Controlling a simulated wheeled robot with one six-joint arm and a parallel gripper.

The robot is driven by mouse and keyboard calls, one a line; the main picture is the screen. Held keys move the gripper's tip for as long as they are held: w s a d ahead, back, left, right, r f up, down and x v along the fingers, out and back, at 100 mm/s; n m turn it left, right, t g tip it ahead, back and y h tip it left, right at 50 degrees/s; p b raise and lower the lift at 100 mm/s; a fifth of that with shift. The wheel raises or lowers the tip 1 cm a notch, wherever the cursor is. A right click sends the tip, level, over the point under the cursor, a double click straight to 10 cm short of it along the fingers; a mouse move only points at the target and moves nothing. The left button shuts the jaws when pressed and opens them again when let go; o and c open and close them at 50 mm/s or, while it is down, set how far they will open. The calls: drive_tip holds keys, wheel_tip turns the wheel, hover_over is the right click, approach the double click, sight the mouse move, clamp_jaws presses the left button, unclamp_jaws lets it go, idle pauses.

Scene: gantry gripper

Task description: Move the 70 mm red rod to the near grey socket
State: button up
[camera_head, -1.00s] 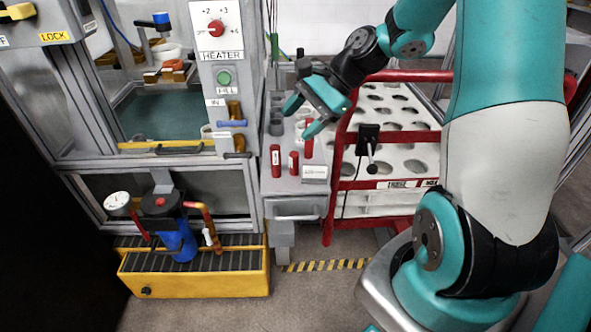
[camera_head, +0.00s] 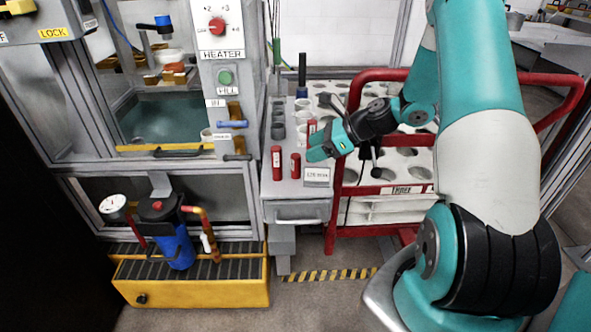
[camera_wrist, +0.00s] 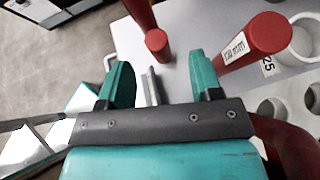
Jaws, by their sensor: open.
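Three red rods with white labels stand upright on the grey bench: a taller one (camera_head: 276,162), a shorter one (camera_head: 295,166) and one (camera_head: 312,126) farther back, partly behind my gripper (camera_head: 314,148). I cannot read which is 70 mm. My gripper is open and empty, just in front of the back rod. In the wrist view, a labelled red rod (camera_wrist: 257,38) stands right of my gripper (camera_wrist: 160,78), and a small red rod (camera_wrist: 158,44) is beyond the fingers. Dark grey sockets (camera_head: 278,130) line the bench's left; paler sockets (camera_head: 302,117) stand beside them.
A small sign (camera_head: 317,174) stands at the bench's front right. The red-framed rack (camera_head: 376,190) with round holes is right of the bench. The heater panel (camera_head: 222,50) and machine frame stand close on the left. A black cylinder with a blue base (camera_head: 302,78) stands behind.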

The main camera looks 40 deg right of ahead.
sight(296, 156)
drive_tip(key=b+x, duration=0.1)
drive_tip(key=x, duration=0.5)
drive_tip(key=shift+a, duration=0.25)
clamp_jaws()
drive_tip(key=shift+r, duration=0.15)
